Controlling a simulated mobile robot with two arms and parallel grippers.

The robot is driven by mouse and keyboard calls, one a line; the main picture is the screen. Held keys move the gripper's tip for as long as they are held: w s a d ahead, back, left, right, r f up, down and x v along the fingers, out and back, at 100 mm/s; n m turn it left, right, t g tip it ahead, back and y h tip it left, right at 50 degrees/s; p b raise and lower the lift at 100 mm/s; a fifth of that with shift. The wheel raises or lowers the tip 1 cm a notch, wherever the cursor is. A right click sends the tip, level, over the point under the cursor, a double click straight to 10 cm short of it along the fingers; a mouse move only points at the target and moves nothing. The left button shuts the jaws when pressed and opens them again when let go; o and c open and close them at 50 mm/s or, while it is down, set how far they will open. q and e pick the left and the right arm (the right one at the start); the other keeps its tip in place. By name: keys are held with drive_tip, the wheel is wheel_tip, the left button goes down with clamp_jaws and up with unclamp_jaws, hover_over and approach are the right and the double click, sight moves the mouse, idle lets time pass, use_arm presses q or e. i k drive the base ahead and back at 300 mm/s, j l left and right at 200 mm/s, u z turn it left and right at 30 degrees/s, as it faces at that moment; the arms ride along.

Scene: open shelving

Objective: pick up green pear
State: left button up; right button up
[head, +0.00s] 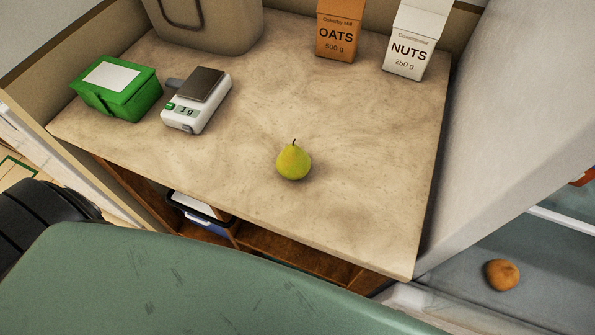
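The green pear (293,162) is yellow-green with a short dark stem. Neither of my grippers shows in the head view.
A white scale (197,99) and a green box (118,92) stand to the left. A beige bin (205,22), an oats box (338,30) and a nuts box (416,40) stand at the back. A pale wall (500,130) bounds the right. A brown round thing (502,274) lies lower right.

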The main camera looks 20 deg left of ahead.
sight(293, 162)
drive_tip(key=k+l+u, duration=0.7)
